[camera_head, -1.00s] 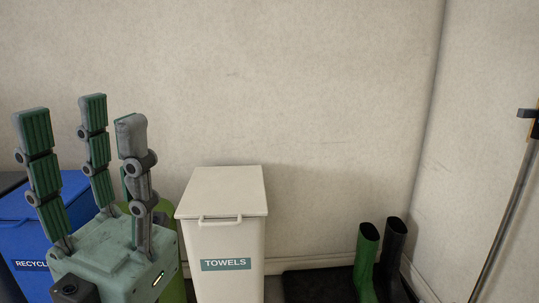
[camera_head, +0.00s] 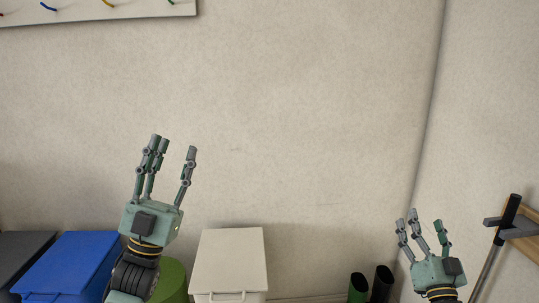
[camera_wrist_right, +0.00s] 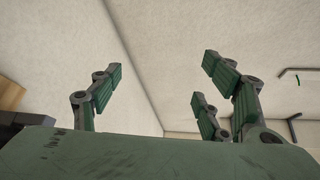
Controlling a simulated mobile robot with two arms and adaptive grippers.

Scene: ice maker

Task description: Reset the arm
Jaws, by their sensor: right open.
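My left gripper (camera_head: 172,162) is raised at the left of the head view, fingers pointing up and spread apart, with nothing between them. My right gripper (camera_head: 423,226) is at the lower right of the head view, also pointing up, with its fingers apart and empty. In the right wrist view the fingers of the right gripper (camera_wrist_right: 165,90) stand apart against pale wall and ceiling. Neither gripper appears to touch anything.
A white lidded bin (camera_head: 231,262) stands low in the middle, with a blue bin (camera_head: 68,268) and a green bin (camera_head: 172,283) to its left. Boots (camera_head: 357,288) stand right of it. A pole (camera_head: 497,240) leans by the right wall.

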